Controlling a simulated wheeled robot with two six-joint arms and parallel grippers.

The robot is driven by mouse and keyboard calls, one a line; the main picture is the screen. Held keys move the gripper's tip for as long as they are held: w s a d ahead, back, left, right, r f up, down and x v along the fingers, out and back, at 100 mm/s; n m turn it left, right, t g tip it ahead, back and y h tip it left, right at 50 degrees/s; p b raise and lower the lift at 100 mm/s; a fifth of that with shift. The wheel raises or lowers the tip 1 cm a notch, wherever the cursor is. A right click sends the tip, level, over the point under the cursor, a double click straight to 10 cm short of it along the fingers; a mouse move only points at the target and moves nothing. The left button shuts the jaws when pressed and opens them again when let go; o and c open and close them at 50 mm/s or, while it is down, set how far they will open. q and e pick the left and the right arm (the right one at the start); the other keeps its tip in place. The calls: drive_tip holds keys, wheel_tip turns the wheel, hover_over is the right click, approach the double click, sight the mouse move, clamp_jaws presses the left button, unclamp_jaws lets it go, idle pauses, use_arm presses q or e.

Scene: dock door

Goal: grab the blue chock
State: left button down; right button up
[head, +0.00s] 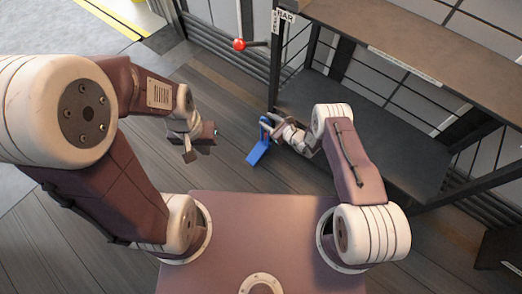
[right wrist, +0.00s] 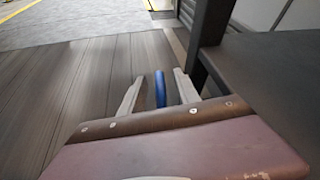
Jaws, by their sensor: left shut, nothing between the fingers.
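The blue chock (head: 258,153) lies on the plank floor, with a blue upright part at its far end. My right gripper (head: 269,121) is at that upright part. In the right wrist view the blue part of the chock (right wrist: 160,89) stands between the two open fingers of my right gripper (right wrist: 159,80), with a gap on both sides. The rest of the chock is hidden in that view. My left gripper (head: 189,154) is shut and empty above the floor, left of the chock and apart from it.
A dark shelf rack (head: 390,150) stands close on the right of my right arm, with its post (head: 274,65) just beyond the chock. A red ball-ended lever (head: 239,44) is at the back.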

clamp_jaws()
idle(1.4)
drive_tip(key=shift+r, duration=0.15)
